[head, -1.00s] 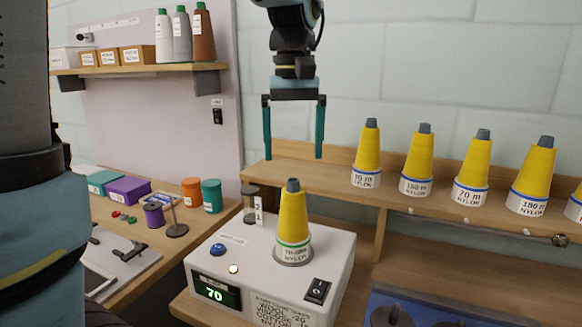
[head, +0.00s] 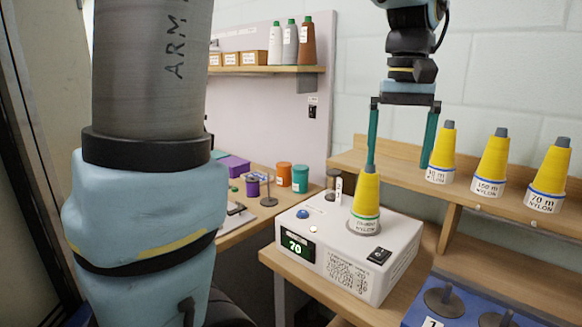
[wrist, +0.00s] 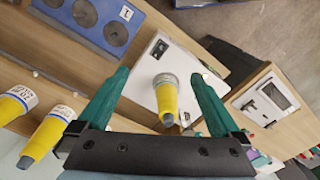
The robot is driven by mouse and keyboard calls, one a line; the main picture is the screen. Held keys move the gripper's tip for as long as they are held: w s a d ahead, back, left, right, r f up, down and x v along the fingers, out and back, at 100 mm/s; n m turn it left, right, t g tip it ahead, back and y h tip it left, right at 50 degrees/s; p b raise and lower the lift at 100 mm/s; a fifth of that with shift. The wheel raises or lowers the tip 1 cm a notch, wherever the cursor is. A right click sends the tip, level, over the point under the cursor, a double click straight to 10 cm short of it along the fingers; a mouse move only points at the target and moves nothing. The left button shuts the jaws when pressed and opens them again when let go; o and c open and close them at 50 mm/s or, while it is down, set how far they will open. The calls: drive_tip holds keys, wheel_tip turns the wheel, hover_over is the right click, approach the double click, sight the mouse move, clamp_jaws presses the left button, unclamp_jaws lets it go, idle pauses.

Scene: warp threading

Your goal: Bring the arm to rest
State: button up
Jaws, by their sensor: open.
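My gripper (head: 400,165) hangs with its two teal fingers pointing down, wide apart and with nothing between them. In the head view it appears above and behind a yellow cone of yarn (head: 367,195) that stands upright on a white scale box (head: 318,270). The scale's display (head: 297,246) reads 70. In the wrist view the gripper's fingers (wrist: 155,95) frame the same yellow cone (wrist: 166,100), which lies beyond them and is untouched.
Several yellow cones, one of them labelled 70 m nylon (head: 549,178), stand on a wooden shelf (head: 400,180) at right. A blue board with round spindle bases (head: 445,300) is at lower right. Orange (head: 284,174) and teal (head: 300,178) containers stand on the left bench.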

drive_tip(key=a+f, duration=0.9)
drive_tip(key=a, duration=0.3)
drive_tip(key=a+f+n+t, duration=0.1)
drive_tip(key=a+f, duration=0.9)
drive_tip(key=a, duration=0.3)
drive_tip(key=shift+w+a+t, duration=0.2)
drive_tip(key=shift+w+t, duration=0.1)
drive_tip(key=shift+w, duration=0.1)
